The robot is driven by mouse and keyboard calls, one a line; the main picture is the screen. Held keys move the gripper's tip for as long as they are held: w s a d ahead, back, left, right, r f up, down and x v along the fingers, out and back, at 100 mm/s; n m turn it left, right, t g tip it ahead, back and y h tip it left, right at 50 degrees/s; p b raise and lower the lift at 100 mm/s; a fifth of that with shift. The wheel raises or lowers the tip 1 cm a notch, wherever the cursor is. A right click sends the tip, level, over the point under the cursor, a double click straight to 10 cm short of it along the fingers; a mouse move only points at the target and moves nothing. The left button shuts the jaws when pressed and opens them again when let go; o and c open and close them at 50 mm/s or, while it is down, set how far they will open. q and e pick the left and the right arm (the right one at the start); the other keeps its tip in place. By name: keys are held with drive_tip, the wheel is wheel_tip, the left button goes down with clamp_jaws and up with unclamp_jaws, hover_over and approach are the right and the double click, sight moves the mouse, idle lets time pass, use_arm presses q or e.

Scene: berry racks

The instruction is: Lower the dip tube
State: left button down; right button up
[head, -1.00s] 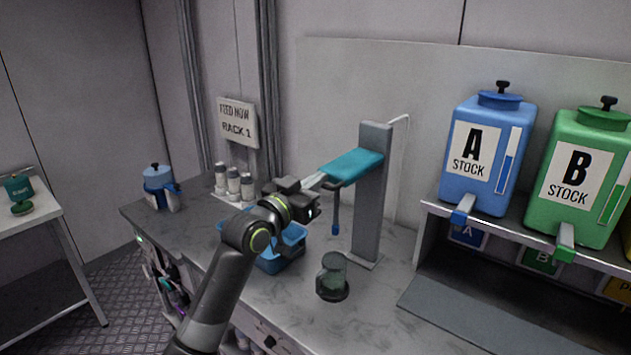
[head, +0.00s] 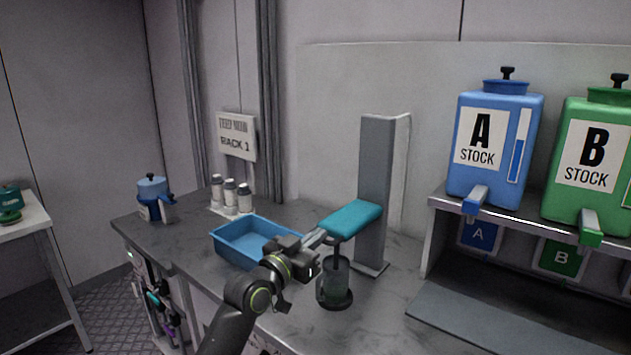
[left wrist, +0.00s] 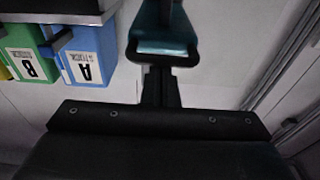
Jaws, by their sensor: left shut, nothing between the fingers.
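The dip tube (head: 337,254) hangs from a teal arm (head: 352,220) on a grey upright post (head: 374,190). The tube's lower end is inside a dark clear beaker (head: 335,288) on the bench. My left gripper (head: 314,241) is shut and empty, at the front end of the teal arm. In the left wrist view its closed fingers (left wrist: 160,82) are right at the teal arm's looped end (left wrist: 165,48); whether they touch cannot be told. The tube is out of sight there. My right gripper is not in view.
A blue tray (head: 240,250) sits left of the beaker. White-capped bottles (head: 230,195) and a blue jug (head: 155,200) stand farther left. Stock tanks A (head: 490,150) and B (head: 590,165) sit on a shelf at right. Bench between beaker and shelf is clear.

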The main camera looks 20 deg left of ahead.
use_arm(q)
drive_tip(key=shift+f, duration=0.5)
drive_tip(key=shift+r, duration=0.1)
wheel_tip(320, 180, up, 5)
drive_tip(key=w+p, duration=0.1)
drive_tip(key=p, duration=0.2)
drive_tip(key=f+b+v, duration=0.1)
drive_tip(key=v, duration=0.9)
drive_tip(key=shift+b, duration=0.4)
drive_tip(key=shift+s+d, duration=0.15)
